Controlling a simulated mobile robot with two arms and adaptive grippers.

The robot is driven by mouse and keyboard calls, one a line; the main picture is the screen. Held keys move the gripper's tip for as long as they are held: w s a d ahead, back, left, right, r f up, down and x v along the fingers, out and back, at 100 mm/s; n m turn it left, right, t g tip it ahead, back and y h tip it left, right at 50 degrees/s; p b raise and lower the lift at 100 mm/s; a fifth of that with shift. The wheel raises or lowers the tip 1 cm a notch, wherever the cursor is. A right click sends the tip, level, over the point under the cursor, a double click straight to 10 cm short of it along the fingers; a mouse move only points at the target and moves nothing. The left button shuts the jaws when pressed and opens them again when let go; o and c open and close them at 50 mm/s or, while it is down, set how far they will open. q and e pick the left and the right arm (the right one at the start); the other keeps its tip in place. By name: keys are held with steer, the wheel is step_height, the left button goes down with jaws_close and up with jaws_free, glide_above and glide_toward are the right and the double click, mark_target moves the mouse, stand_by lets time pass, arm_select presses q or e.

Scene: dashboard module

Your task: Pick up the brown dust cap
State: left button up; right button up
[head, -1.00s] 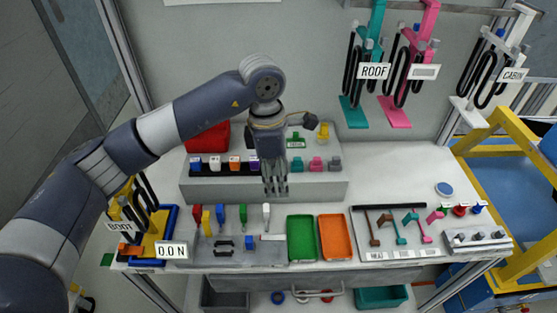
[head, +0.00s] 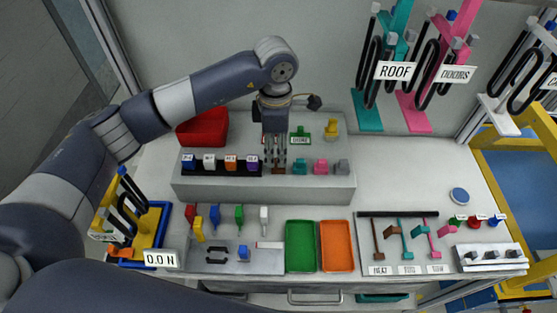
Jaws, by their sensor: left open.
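The brown dust cap (head: 278,171) sits on the front of the grey raised shelf (head: 262,188), at the left end of a row with a teal cap (head: 299,167), a pink cap (head: 321,167) and a grey cap (head: 342,167). My left gripper (head: 275,164) points down over the brown cap and is open. Its fingers hide most of the cap, and only a small brown part shows at the fingertips. I cannot tell whether the fingers touch it. My right gripper is out of view.
Left of the gripper, a black strip holds several labelled blocks (head: 209,162). A red bin (head: 203,127) and a yellow piece (head: 332,129) stand behind. Green (head: 300,246) and orange (head: 337,246) trays lie in front. The white table right of the shelf is mostly clear.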

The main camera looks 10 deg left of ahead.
arm_select(q)
steer(key=shift+f, duration=0.6)
steer(key=f+p, duration=0.1)
steer(key=f, duration=0.1)
steer(key=f+p, duration=0.1)
steer(key=f, duration=0.1)
steer(key=shift+d+f+p, duration=0.1)
steer(key=shift+d+p, duration=0.2)
steer(key=shift+p, duration=0.05)
steer(key=shift+f, duration=0.35)
steer(key=c, duration=0.8)
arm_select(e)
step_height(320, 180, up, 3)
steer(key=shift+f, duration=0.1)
